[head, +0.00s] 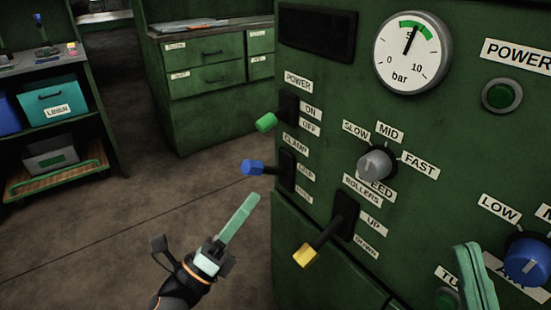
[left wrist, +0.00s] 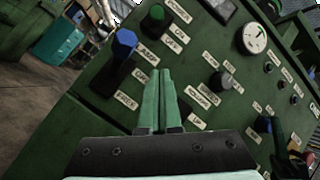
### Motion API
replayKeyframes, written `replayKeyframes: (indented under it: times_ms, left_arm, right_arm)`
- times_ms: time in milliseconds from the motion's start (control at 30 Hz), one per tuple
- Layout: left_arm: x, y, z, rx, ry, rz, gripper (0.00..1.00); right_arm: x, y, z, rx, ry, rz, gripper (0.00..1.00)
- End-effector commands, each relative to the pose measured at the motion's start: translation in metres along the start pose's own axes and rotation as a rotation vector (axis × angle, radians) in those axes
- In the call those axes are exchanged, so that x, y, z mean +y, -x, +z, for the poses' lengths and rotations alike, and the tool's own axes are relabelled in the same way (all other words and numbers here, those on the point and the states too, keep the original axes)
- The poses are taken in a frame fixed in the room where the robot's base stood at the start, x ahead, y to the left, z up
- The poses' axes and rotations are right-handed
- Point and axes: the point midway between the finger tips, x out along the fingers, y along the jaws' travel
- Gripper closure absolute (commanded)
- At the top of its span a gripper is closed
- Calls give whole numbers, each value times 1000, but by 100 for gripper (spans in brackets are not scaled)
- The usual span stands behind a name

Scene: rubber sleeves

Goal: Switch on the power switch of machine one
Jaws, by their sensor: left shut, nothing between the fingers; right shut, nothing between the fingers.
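The power switch has a green knob (head: 266,122) on a short lever in a dark slot, under a POWER label and beside ON and OFF labels, on the green machine's front. The knob sticks out left and slightly below the slot's middle; I cannot tell its exact setting. The green knob also shows at the top of the left wrist view (left wrist: 155,18). My left gripper (head: 250,203) is shut and empty, below and apart from the green and blue knobs. My right gripper (head: 466,250) is shut and empty at the lower right, before the panel.
Below the power switch are a blue clamp knob (head: 253,167) and a yellow rollers knob (head: 305,255). A grey speed dial (head: 375,164), a pressure gauge (head: 412,53), a green round lamp or button (head: 502,96) and a blue dial (head: 526,260) sit rightward.

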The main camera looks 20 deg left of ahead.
Motion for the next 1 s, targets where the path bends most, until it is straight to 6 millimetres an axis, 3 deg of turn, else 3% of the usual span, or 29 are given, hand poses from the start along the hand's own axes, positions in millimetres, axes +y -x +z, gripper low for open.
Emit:
replayKeyframes:
  times_ms: [467,1000]
  left_arm:
    - [-2,-9,0,1,-4,-5,100]
    - [-3,-105,6,1,-8,-4,100]
  right_arm:
    - [1,-2,-2,3,2,-1,100]
    - [7,-13,-13,7,29,-2,100]
